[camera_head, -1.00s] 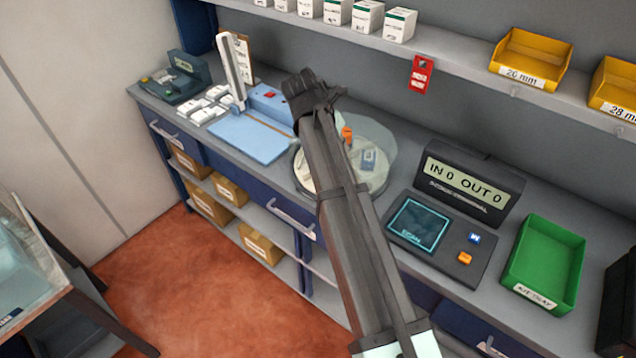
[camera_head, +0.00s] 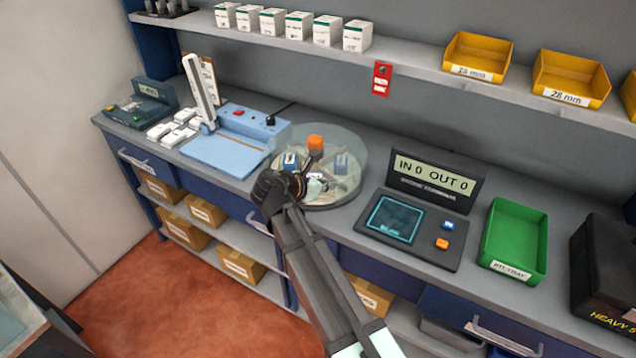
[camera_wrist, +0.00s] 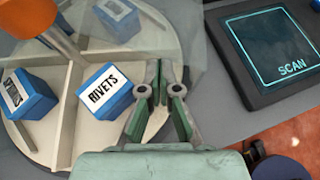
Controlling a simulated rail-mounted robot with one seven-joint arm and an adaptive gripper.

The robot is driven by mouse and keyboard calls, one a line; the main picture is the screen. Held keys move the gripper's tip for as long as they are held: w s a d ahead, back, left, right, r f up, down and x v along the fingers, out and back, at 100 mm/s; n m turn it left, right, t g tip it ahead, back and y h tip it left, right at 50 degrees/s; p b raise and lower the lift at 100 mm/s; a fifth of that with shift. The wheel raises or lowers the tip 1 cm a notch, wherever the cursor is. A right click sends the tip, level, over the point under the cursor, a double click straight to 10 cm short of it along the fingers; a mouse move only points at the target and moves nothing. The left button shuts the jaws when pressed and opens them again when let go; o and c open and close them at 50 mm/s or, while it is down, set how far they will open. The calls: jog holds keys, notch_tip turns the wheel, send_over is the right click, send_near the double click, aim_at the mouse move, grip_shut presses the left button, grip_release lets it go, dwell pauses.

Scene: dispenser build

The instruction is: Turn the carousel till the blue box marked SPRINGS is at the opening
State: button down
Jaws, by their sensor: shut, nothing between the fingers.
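The carousel (camera_head: 345,190) is a round, pale, divided turntable under a clear cover on the bench. An orange knob (camera_head: 316,143) stands near its middle; it also shows in the wrist view (camera_wrist: 30,18). Blue boxes sit in its compartments. In the wrist view one box marked RIVETS (camera_wrist: 108,92) lies left of my gripper (camera_wrist: 159,68). Another blue box (camera_wrist: 28,95) at the left edge has a tilted label that I cannot read surely. My gripper is shut and empty at the carousel's near side, over its rim area. In the head view my wrist hides part of the rim.
A scan terminal (camera_head: 408,232) with a display reading IN 0 OUT 0 (camera_head: 434,178) stands right of the carousel. A green kit tray (camera_head: 515,240) is further right. A blue press-like device (camera_head: 225,150) stands left. A shelf with yellow bins (camera_head: 478,58) runs above.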

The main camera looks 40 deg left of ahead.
jog(key=shift+x, duration=1.35)
jog(key=shift+w+d+r+p, duration=0.1)
jog(key=shift+w+p, duration=0.25)
jog(key=shift+p, duration=0.2)
jog(key=shift+w+d, duration=0.2)
jog(key=shift+w, duration=0.2)
jog(key=shift+s, duration=0.1)
